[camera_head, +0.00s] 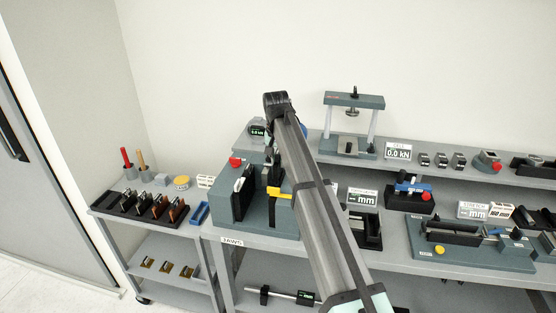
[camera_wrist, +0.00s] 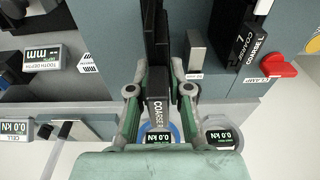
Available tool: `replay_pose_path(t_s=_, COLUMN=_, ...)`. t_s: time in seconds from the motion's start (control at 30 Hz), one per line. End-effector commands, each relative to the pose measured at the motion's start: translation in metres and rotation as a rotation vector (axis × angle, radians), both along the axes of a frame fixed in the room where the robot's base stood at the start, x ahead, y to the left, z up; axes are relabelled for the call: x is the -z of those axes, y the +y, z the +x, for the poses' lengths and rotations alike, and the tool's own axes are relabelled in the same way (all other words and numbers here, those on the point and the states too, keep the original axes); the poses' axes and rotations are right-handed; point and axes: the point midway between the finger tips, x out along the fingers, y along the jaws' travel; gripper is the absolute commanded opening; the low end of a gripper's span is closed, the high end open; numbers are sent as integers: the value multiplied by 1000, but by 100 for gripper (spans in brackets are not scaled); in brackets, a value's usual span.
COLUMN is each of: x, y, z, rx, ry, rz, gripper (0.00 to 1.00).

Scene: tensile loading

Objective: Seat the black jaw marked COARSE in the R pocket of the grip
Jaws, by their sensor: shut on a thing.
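In the wrist view a black jaw marked COARSE R (camera_wrist: 158,98) stands between the two fingers of my gripper (camera_wrist: 158,75), which is shut on it. The jaw's far end is against dark parts of the grip, so I cannot tell whether it is inside a pocket. The blue-grey grip (camera_wrist: 225,95) lies beyond and to the right. A second black jaw marked COARSE L (camera_wrist: 243,45) sits at the grip near a red clamp handle (camera_wrist: 280,66). In the head view the grip (camera_head: 232,222) stands on the bench, with my arm partly covering it; the gripper itself is hidden there.
A black rack (camera_head: 128,208) with several jaws stands on the left cart, beside a blue item (camera_head: 200,213). A yellow lever (camera_head: 279,193) shows at the grip. A press frame (camera_head: 354,102) and displays stand to the right.

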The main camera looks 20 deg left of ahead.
Motion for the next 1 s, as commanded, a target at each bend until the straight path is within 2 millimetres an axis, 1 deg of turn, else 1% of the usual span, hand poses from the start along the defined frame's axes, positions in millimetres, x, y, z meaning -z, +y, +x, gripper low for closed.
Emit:
replay_pose_path(t_s=0.33, x=0, y=0, z=0, rx=0, ry=-2, rz=1, gripper=0)
replay_pose_path(t_s=1.0, x=13, y=0, z=0, rx=0, ry=-2, rz=1, gripper=0)
